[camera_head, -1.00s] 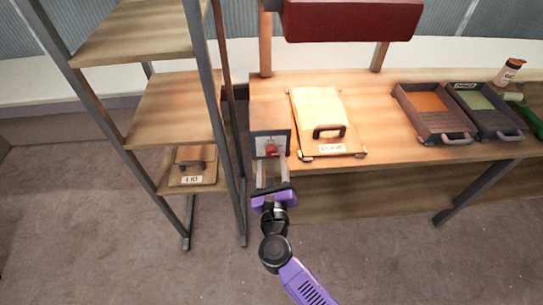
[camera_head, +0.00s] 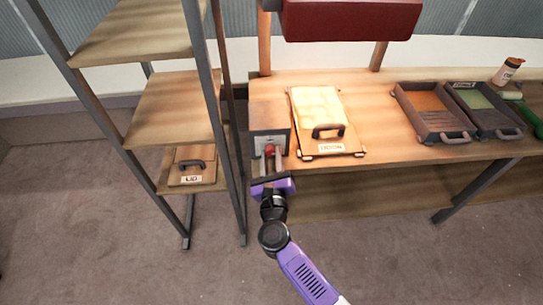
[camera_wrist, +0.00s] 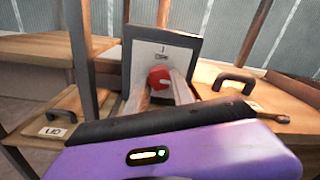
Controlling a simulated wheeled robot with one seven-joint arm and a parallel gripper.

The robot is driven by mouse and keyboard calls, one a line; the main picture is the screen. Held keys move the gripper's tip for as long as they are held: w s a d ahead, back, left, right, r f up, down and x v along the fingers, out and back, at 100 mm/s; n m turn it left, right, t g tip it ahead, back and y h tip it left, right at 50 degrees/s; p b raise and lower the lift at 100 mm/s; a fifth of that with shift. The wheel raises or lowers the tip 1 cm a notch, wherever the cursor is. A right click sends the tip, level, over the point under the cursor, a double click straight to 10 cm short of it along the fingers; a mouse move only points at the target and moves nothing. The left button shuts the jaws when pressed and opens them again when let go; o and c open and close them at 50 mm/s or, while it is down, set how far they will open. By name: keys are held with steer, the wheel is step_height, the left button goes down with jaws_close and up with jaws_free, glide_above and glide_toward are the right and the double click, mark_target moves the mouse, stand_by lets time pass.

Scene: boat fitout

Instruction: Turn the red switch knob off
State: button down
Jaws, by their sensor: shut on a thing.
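The red switch knob (camera_head: 269,150) sits on the front plate of a grey switch box (camera_head: 270,115) at the left end of the bench. In the wrist view the red knob (camera_wrist: 159,78) shows between the two fingers, on the light front plate of the box (camera_wrist: 150,52). My gripper (camera_head: 268,156) reaches up to the knob from the front, with a finger on each side, and is shut on it. In the wrist view my gripper (camera_wrist: 162,84) hides the lower part of the plate. The exact turn of the knob is hard to read.
A hatch board with a dark handle (camera_head: 328,131) lies right of the box. Two trays (camera_head: 437,132) stand further right. An open shelf rack (camera_head: 205,100) stands close on the left, with a labelled lid (camera_head: 192,180) on its low shelf. The floor in front is clear.

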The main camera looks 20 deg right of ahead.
steer(key=shift+n, duration=0.3)
steer(key=n+p, duration=0.1)
steer(key=n, duration=0.2)
steer(key=shift+r+n+p, duration=0.1)
steer(key=shift+n+p, duration=0.2)
steer(key=n+p, duration=0.1)
steer(key=n, duration=0.3)
steer(key=shift+d+r+n+p, duration=0.1)
steer(key=shift+n+p, duration=0.25)
steer(key=shift+n, duration=0.05)
steer(key=n+p, duration=0.1)
steer(key=n, duration=0.3)
steer(key=shift+n+t+p, duration=0.3)
steer(key=shift+n+p, duration=0.05)
steer(key=shift+n, duration=0.05)
steer(key=shift+n+y+p, duration=0.3)
steer(key=shift+n+p, duration=0.5)
steer(key=shift+n, duration=1.5)
steer(key=c, duration=1.1)
jaws_free()
